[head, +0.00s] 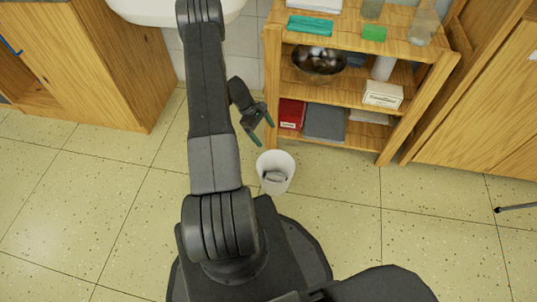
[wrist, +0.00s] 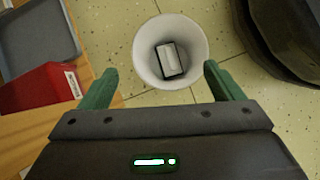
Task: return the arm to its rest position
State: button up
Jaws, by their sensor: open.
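My arm reaches forward from my base, up the middle-left of the head view. My gripper (head: 262,128) hangs in front of the wooden shelf, a little above and behind the white bin. In the wrist view my gripper (wrist: 158,88) has its two green fingers wide apart, with nothing between them. The white bin (head: 287,160) stands upright on the floor. It also shows in the wrist view (wrist: 198,35), just beyond the fingertips. A grey-and-white block (wrist: 171,60) lies inside the bin.
The wooden shelf (head: 271,75) stands behind the bin, holding a metal bowl (head: 318,60), a red box (head: 291,114), a grey tray (head: 325,122) and a white box (head: 383,94). Wooden cabinets (head: 100,62) stand at left and right. The tiled floor (head: 90,180) is clear at left.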

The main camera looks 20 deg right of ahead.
jog(key=b+x, duration=0.3)
jog(key=x, duration=1.1)
notch_tip(320, 180, up, 4)
jog(key=shift+w+a+f+p, duration=0.1)
jog(key=shift+p, duration=0.6)
jog(key=shift+f, duration=0.15)
